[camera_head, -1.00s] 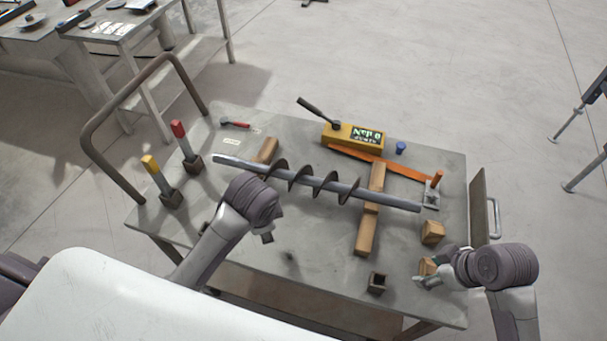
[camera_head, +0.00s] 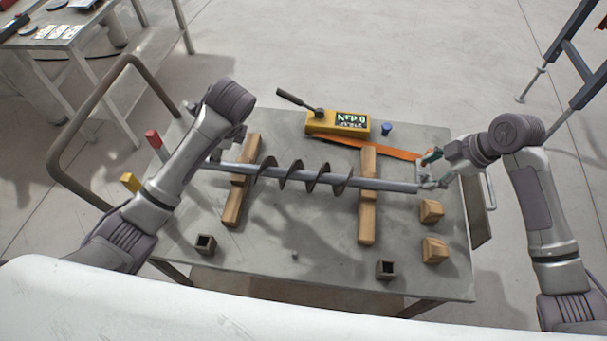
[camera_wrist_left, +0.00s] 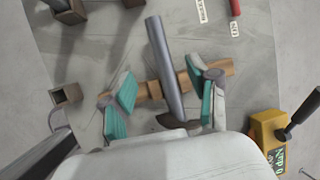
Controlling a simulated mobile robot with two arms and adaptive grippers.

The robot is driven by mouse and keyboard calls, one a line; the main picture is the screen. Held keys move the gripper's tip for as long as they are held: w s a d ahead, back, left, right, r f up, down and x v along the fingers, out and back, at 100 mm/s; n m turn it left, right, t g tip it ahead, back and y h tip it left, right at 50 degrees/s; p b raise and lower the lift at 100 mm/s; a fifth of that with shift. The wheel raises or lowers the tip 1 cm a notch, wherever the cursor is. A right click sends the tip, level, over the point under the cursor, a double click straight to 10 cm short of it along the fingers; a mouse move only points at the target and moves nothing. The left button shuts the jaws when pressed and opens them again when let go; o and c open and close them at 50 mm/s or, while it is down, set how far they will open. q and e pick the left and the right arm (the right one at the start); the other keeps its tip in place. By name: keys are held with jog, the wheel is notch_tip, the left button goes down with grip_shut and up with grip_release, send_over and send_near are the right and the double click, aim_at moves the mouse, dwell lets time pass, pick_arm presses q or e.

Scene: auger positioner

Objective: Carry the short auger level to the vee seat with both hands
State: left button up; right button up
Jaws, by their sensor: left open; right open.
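The short auger (camera_head: 305,177), a grey shaft with dark spiral flights in its middle, lies across two wooden bars, the left one (camera_head: 232,207) and the right one (camera_head: 366,215). My left gripper, mostly hidden behind its arm in the head view, shows open in the left wrist view (camera_wrist_left: 165,92), with teal pads on either side of the shaft (camera_wrist_left: 165,65) and a gap to each. My right gripper (camera_head: 428,171) is open at the shaft's right end; contact there cannot be told. I cannot tell which piece is the vee seat.
Two small wooden blocks (camera_head: 431,211) (camera_head: 434,250) stand on the right of the metal table (camera_head: 310,235). Behind the auger are a yellow box (camera_head: 337,123) with a lever, an orange strip (camera_head: 395,153) and a blue knob (camera_head: 386,129). Small dark sockets (camera_head: 385,269) stand near the front edge.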

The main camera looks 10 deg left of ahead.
aim_at(401, 185)
pick_arm(q)
jog(key=x, duration=1.3)
pick_arm(e)
jog(key=x, duration=1.3)
pick_arm(q)
jog(key=shift+s, duration=0.1)
pick_arm(e)
jog(key=shift+s, duration=0.1)
pick_arm(q)
grip_shut()
pick_arm(e)
grip_shut()
